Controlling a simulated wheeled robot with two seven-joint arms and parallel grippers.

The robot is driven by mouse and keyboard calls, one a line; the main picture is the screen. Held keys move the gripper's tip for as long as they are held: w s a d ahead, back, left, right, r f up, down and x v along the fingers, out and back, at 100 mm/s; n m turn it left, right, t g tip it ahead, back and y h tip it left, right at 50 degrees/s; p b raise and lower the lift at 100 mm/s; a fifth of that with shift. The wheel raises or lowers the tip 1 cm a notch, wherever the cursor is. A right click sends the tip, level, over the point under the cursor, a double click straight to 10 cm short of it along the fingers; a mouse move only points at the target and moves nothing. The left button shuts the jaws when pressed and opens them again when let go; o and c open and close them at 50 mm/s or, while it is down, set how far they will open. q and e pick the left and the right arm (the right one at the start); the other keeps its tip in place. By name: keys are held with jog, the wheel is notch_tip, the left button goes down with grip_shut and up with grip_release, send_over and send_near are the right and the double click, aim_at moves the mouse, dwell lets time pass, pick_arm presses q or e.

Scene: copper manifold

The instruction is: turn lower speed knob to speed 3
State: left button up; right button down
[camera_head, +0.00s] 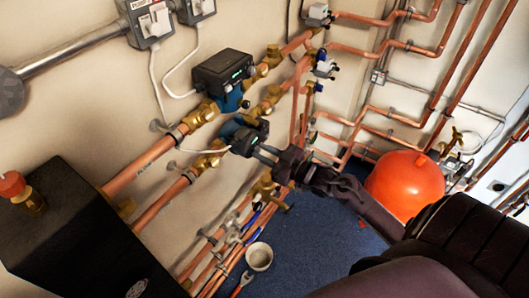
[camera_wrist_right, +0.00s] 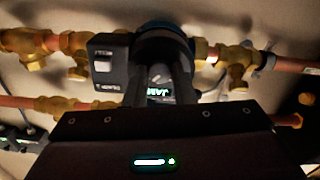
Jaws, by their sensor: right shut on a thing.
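The lower pump (camera_head: 247,137) is a dark control box on a blue body, set in the lower copper pipe. Its box also shows in the wrist view (camera_wrist_right: 110,66), with a pale switch and small lettering on its face. My right gripper (camera_head: 265,154) reaches it from the right, with its fingertips at the box's front. In the wrist view my right gripper (camera_wrist_right: 168,74) is shut on the lower speed knob (camera_wrist_right: 158,77), which shows as a grey round part between the fingers. The knob is mostly hidden, and its speed setting cannot be read. My left gripper is not in view.
A second pump (camera_head: 222,73) sits just above on the upper pipe. Brass valves (camera_head: 272,93) and copper pipes (camera_head: 140,165) lie close around. A red tank (camera_head: 404,181) stands on the floor at right, a white cup (camera_head: 259,256) at the bottom. Blue floor (camera_head: 320,250) is mostly clear.

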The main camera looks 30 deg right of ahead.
jog(key=c, duration=1.2)
grip_release()
jog(key=b+v, duration=0.2)
jog(key=v, duration=0.6)
jog(key=shift+f, duration=0.1)
